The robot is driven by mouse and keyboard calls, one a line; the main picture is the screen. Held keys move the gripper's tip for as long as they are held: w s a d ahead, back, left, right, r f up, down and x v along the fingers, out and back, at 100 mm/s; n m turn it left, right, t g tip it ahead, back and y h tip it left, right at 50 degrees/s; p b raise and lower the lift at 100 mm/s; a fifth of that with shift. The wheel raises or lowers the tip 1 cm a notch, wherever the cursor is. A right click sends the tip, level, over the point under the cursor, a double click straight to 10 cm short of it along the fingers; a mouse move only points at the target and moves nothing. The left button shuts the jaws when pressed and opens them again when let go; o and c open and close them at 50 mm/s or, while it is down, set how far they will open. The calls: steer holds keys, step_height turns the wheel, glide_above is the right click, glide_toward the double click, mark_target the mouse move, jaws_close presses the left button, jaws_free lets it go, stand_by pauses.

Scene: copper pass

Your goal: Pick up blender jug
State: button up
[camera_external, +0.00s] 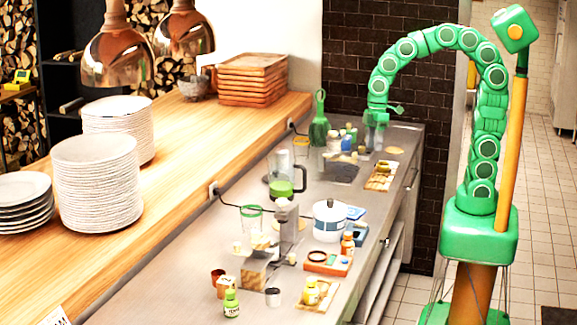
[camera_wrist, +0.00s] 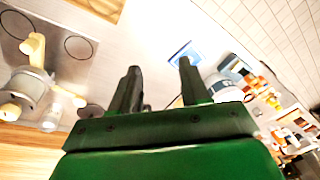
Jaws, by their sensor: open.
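A clear vessel with a green rim (camera_external: 251,222) stands nearer, beside a grey appliance (camera_external: 289,215). I cannot tell for certain which of these is the blender jug. My gripper (camera_external: 376,122) hangs fingers down over the far end of the counter, well away from both vessels. In the wrist view my gripper's two dark fingers (camera_wrist: 160,70) are apart with nothing clearly held between them. I cannot pick out the jug in the wrist view.
The steel counter (camera_external: 160,290) is crowded with small bottles, a white-and-blue pot (camera_external: 329,222) and an orange tray (camera_external: 328,263). A green bottle-like item (camera_external: 319,125) stands left of my gripper. Plate stacks (camera_external: 97,185) stand on the wooden ledge.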

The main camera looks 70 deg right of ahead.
mark_target(288, 180)
steer(key=w+a+f+n+y, duration=0.1)
steer(key=w+a+f+n, duration=0.15)
steer(key=w, duration=0.45)
steer(key=w+a+f+n+t, duration=0.1)
steer(key=w+a+n, duration=0.1)
steer(key=w+a, duration=0.3)
steer(key=w+a+f+n+y, duration=0.1)
steer(key=w+a+n, duration=0.1)
steer(key=w, duration=0.6)
steer(key=shift+m, duration=0.25)
steer(key=shift+x, duration=4)
steer(key=shift+w+d, duration=0.15)
steer(key=shift+d, duration=0.05)
jaws_close()
